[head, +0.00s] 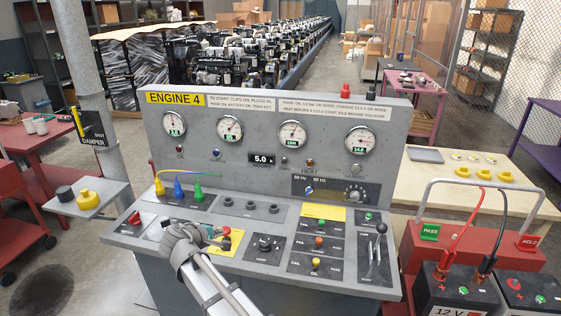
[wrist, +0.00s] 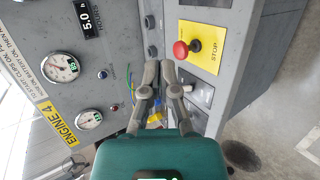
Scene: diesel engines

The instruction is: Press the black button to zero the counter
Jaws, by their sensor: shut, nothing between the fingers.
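The counter (head: 261,159) is a small black display reading 5.0 in the middle of the upright panel. It also shows in the wrist view (wrist: 89,18), upper left. A small dark button (head: 284,160) sits just right of the counter in the head view; its label is too small to read. That button is not visible in the wrist view. My gripper (head: 212,234) is over the left part of the sloping desk, below and left of the counter, apart from it. In the wrist view my gripper (wrist: 160,64) has its fingers together and empty.
A red stop knob on a yellow plate (wrist: 200,48) is close beside my fingers. Black round fittings (head: 250,206) and coloured clips (head: 178,188) are on the desk. Gauges (head: 229,128) line the panel. A battery (head: 456,290) stands at the right.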

